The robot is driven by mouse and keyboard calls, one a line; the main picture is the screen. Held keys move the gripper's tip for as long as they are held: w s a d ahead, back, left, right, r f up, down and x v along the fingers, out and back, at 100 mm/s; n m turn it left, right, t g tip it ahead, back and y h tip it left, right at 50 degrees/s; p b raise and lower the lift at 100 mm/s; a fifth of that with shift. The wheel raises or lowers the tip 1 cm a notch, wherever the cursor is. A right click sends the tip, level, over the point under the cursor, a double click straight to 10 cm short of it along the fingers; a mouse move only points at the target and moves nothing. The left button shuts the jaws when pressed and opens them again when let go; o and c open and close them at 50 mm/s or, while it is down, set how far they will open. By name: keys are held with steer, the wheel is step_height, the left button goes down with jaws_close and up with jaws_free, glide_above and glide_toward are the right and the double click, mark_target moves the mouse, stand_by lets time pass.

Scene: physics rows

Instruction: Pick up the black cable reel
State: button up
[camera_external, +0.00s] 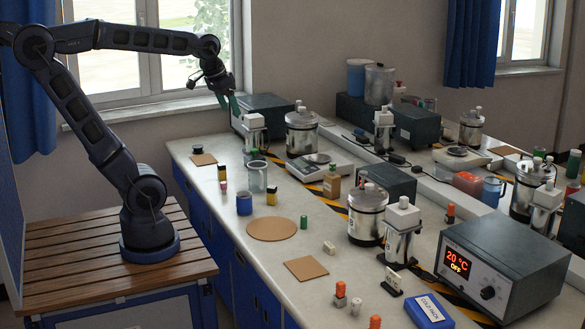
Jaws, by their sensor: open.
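A small dark round item (197,149) sits at the far left end of the bench, by a square cork mat. It is the likeliest black cable reel, but it is too small to tell for sure. My gripper (229,104) is open and empty, with teal fingers pointing down. It is in the air above the far left part of the bench, higher than the dark item and to its right in the picture, in front of a grey box.
The grey box (262,113) and a white-capped steel vessel (254,136) stand close by my gripper. A glass beaker (258,177), a blue cup (244,204) and small bottles line the near edge. A round cork mat (272,229) lies bare on the bench (235,255).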

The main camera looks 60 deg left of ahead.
steer(key=w+a+r+n+g, duration=0.1)
steer(key=w+a+r+n, duration=0.1)
steer(key=w+a, duration=0.75)
steer(key=w+a+r+n, duration=0.2)
steer(key=w+a+r, duration=0.1)
steer(key=w+a, duration=0.65)
steer(key=w+a+f+n+g, duration=0.1)
steer(key=w+a+f, duration=0.15)
steer(key=a, duration=0.55)
steer(key=w+a+f+n, duration=0.2)
steer(key=w+a, duration=0.2)
steer(key=a, duration=0.4)
steer(key=w+a+f+n+g, duration=0.1)
steer(key=w+a+f, duration=0.15)
steer(key=a, duration=0.65)
steer(key=n+g, duration=0.1)
steer(key=n, duration=0.6)
glide_above(198, 146)
step_height(198, 146, down, 30)
steer(key=f, duration=0.1)
steer(key=shift+s+a+f, duration=0.1)
steer(key=shift+f, duration=0.1)
step_height(198, 146, down, 10)
steer(key=shift+f, duration=0.1)
steer(key=shift+c, duration=0.2)
